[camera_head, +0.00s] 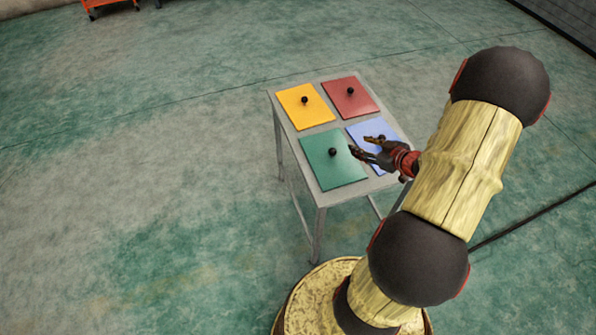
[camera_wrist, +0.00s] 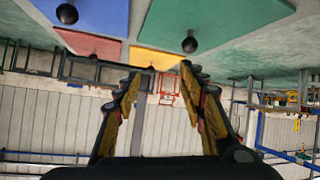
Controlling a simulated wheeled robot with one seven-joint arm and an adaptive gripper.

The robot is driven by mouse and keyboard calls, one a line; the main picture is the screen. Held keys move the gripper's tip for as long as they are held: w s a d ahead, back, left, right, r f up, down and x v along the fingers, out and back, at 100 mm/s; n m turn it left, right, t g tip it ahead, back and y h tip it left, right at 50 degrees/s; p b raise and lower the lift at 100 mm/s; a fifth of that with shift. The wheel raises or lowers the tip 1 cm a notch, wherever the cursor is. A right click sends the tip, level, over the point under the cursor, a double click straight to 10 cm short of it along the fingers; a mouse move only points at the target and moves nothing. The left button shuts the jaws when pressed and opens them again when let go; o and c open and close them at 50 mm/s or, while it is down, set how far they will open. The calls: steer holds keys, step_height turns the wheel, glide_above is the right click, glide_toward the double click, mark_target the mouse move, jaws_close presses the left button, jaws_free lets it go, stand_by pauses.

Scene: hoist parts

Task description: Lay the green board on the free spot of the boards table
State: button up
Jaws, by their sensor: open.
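The green board (camera_head: 340,176) lies flat on the near left part of the grey boards table (camera_head: 301,194), with a black ball knob (camera_head: 332,152) on top. In the wrist view the green board (camera_wrist: 230,15) and its knob (camera_wrist: 190,44) are at the top right. My gripper (camera_head: 358,143) is open and empty, just right of that knob, over the gap between the green and blue boards and partly covering the blue one. In the wrist view the open fingers (camera_wrist: 158,85) point toward the boards, with nothing between them.
The yellow board (camera_head: 300,118) lies at the far left of the table, the red board (camera_head: 355,102) at the far right and the blue board (camera_head: 360,131) at the near right. Each has a black knob. Open floor surrounds the table. An orange item (camera_head: 100,4) stands far off.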

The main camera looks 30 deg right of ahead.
steer(key=w+r+g+h, duration=0.1)
steer(key=w+r+h, duration=0.2)
steer(key=w+r, duration=0.35)
steer(key=s+a+r+m+g+h, duration=0.1)
steer(key=a+r, duration=0.4)
steer(key=r, duration=0.3)
steer(key=a+r+m+g+h, duration=0.1)
steer(key=a+r, duration=0.4)
steer(key=r, duration=0.3)
steer(key=s+a+r+g+y, duration=0.1)
steer(key=s+a+r+y, duration=0.1)
steer(key=s+a, duration=0.7)
steer(key=s+a+r+g+y, duration=0.2)
steer(key=s+a, duration=0.7)
steer(key=a, duration=0.8)
steer(key=shift+a+y, duration=0.2)
steer(key=shift+y, duration=0.3)
